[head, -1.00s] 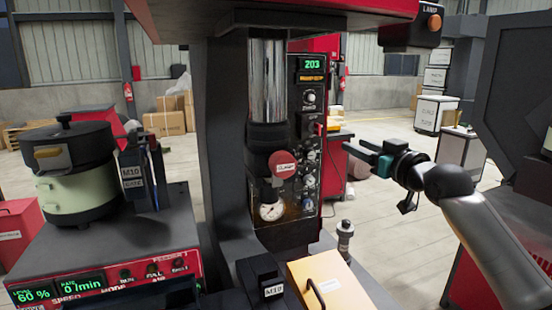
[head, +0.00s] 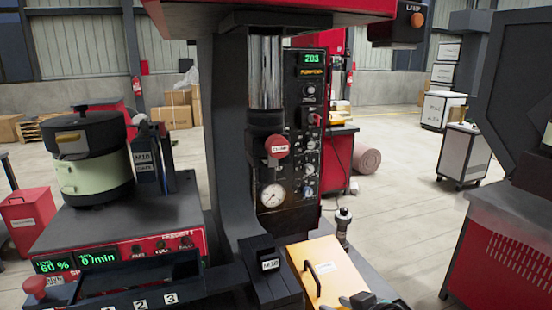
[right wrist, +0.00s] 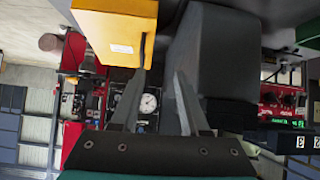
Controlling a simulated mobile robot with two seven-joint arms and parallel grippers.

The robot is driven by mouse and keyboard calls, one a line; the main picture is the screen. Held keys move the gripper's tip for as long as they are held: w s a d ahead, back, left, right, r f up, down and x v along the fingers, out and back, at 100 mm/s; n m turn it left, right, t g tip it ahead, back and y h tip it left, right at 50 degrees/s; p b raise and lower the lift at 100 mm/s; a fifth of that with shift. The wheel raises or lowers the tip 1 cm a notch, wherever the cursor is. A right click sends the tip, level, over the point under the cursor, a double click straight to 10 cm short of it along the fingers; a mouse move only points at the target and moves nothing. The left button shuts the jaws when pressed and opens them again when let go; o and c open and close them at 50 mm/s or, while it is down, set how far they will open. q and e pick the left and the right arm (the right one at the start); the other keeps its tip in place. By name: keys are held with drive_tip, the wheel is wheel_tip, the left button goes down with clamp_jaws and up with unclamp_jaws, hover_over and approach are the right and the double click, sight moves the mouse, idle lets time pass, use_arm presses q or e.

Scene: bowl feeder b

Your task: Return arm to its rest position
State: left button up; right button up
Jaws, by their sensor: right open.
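My right gripper (right wrist: 158,88) is open in the right wrist view, with nothing between its two grey fingers. In the head view only a small dark and teal part of my right arm's end shows at the bottom edge, in front of the yellow box (head: 322,272) with a dark handle. The yellow box also shows in the right wrist view (right wrist: 112,28), just beyond the left finger; whether they touch I cannot tell. My left gripper is not in view.
The press column (head: 228,130) stands in the centre with a gauge (head: 271,196) and control panel. A bowl feeder (head: 95,172) stands at left, above a numbered tray (head: 110,303). A red cabinet (head: 505,250) is at right. Open floor (head: 400,190) lies between.

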drive_tip(key=s+d+f+m+g+h, duration=0.15)
drive_tip(key=s+f, duration=0.25)
drive_tip(key=s, duration=0.5)
drive_tip(key=s+d+f+g+h, duration=0.1)
drive_tip(key=s+f+g, duration=0.2)
drive_tip(key=s, duration=0.5)
drive_tip(key=s+d+f+m+g+h, duration=0.15)
drive_tip(key=s+f, duration=0.25)
drive_tip(key=s, duration=0.5)
wheel_tip(320, 180, down, 23)
drive_tip(key=s+g+b, duration=0.2)
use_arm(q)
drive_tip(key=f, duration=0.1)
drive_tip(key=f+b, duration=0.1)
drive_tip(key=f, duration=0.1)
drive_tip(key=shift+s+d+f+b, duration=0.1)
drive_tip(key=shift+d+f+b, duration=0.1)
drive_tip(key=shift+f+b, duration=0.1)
use_arm(e)
drive_tip(key=s+d+f, duration=0.2)
drive_tip(key=s+f, duration=1.3)
drive_tip(key=shift+d+f+n+g, duration=0.15)
drive_tip(key=shift+d+n+g, duration=0.15)
drive_tip(key=shift+g, duration=0.1)
